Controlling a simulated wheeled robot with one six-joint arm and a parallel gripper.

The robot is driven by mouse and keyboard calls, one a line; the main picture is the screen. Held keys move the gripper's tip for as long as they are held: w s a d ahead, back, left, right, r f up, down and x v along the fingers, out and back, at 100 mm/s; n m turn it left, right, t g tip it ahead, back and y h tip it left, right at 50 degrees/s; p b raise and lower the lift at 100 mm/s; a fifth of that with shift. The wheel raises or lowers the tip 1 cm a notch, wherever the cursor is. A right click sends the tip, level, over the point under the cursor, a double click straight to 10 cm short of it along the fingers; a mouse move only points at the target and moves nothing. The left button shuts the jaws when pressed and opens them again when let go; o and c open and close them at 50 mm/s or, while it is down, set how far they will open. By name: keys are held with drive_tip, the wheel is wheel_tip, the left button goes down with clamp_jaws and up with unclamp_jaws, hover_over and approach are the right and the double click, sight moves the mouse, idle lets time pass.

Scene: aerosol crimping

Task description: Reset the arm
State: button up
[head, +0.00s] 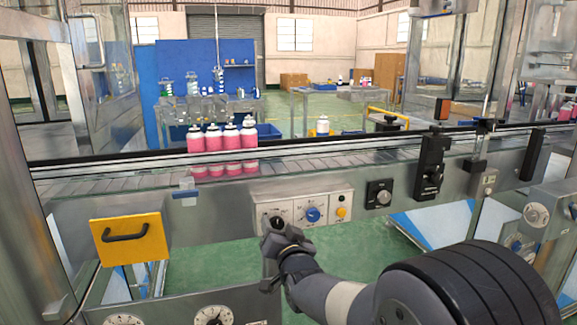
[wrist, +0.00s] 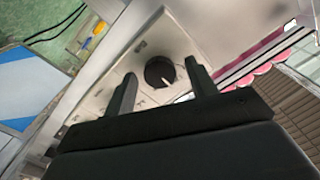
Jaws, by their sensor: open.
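My gripper (head: 276,238) is at the end of my arm, in front of the left part of the white control panel (head: 327,207) below the conveyor. In the wrist view my gripper (wrist: 160,67) is open, with one black finger on each side of a round black knob (wrist: 158,73) that has a white pointer mark. The knob shows between the fingers with gaps on both sides, and nothing is held. I cannot tell how far the fingertips are from the panel face. In the head view, my gripper partly hides the panel's left side.
A blue knob (head: 313,214) and a yellow button (head: 341,212) are on the panel. Several pink cans (head: 213,145) stand on the conveyor (head: 110,180) above. A yellow plate with a black handle (head: 128,238) is at left. Floor (head: 205,265) shows between the machine parts.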

drive_tip(key=n+p, duration=0.5)
drive_tip(key=p, duration=0.1)
drive_tip(key=shift+r, duration=0.2)
drive_tip(key=v, duration=1)
drive_tip(key=shift+s+f+b, duration=0.2)
drive_tip(key=shift+s+b, duration=0.1)
drive_tip(key=shift+s, duration=0.05)
